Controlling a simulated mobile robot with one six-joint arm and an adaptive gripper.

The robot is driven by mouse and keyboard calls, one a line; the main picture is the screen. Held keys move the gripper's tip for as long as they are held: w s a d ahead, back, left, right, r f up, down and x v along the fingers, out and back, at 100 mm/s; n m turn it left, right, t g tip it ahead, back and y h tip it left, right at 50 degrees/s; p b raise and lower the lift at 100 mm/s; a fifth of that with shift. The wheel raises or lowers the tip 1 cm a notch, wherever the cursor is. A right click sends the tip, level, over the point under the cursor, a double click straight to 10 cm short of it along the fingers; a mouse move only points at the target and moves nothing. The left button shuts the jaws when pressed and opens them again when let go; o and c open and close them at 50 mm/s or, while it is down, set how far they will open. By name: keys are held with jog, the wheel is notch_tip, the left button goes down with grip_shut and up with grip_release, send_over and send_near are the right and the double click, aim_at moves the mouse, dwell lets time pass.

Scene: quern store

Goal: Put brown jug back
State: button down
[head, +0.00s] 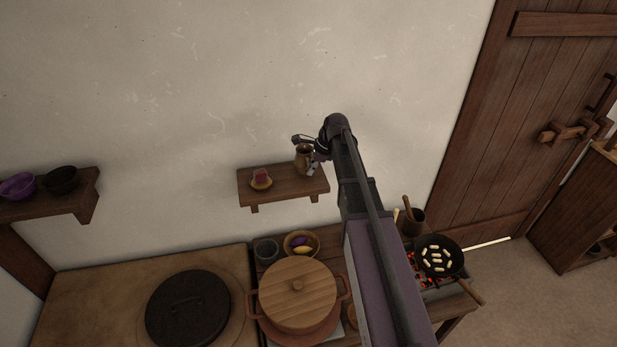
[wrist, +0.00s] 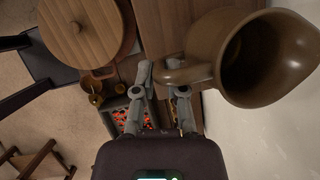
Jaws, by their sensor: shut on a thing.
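The brown jug (head: 304,158) is at the right end of the small wall shelf (head: 285,189) in the head view. I cannot tell whether its base touches the shelf. In the wrist view the jug (wrist: 275,60) is large at the upper right, its open mouth toward the camera. My gripper (wrist: 164,85) is shut on the jug's handle (wrist: 188,72), which lies between the fingertips. In the head view my gripper (head: 312,160) is beside the jug, partly hidden by my wrist.
Below are a lidded pot (head: 297,294), a bowl (head: 300,244) and a pan (head: 438,255) over glowing coals. Another shelf with bowls is at far left. The wall is close behind.

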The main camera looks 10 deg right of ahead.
jog(key=shift+f+b, duration=0.95)
jog(key=shift+f, duration=0.4)
jog(key=shift+f, duration=0.1)
jog(key=c, duration=0.7)
grip_release()
jog(key=shift+r, duration=0.2)
jog(key=p+v, duration=1.1)
jog(key=v, duration=0.1)
jog(key=shift+s, duration=0.1)
